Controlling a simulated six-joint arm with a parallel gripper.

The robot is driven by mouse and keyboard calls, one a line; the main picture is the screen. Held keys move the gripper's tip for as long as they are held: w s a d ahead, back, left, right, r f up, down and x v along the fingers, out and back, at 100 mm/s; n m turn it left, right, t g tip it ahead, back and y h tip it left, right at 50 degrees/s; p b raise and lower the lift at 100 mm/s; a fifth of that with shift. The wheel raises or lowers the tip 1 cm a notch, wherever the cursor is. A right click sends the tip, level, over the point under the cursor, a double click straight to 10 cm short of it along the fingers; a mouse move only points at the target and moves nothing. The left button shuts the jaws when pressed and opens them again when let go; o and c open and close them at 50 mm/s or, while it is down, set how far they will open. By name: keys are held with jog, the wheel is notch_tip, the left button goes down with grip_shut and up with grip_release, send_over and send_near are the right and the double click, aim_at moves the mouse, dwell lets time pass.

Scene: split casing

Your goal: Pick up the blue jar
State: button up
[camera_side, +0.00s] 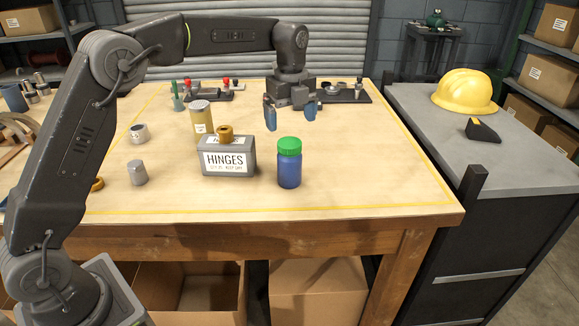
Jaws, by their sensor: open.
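A blue jar (289,169) with a green lid stands upright on the wooden table, toward its front and right of the grey box. My gripper (290,122) points down, with two blue-tipped fingers spread apart and nothing between them. In the picture it shows just above the jar's lid, apart from it and seemingly farther back over the table. The jar is fully in view.
A grey box labelled HINGES (228,160) with a brass piece on top stands left of the jar. The table (390,180) is clear right of the jar.

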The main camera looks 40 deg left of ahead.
aim_at(291, 141)
notch_tip(291, 141, down, 5)
jog(key=shift+r, duration=0.2)
jog(key=shift+s+d+f, duration=0.1)
jog(key=shift+s+f, duration=0.05)
jog(key=shift+f, duration=1.2)
jog(key=shift+s+f, duration=0.15)
jog(key=shift+f, duration=1.2)
jog(key=shift+c, duration=0.2)
jog(key=shift+r, duration=0.1)
jog(key=c, duration=1.2)
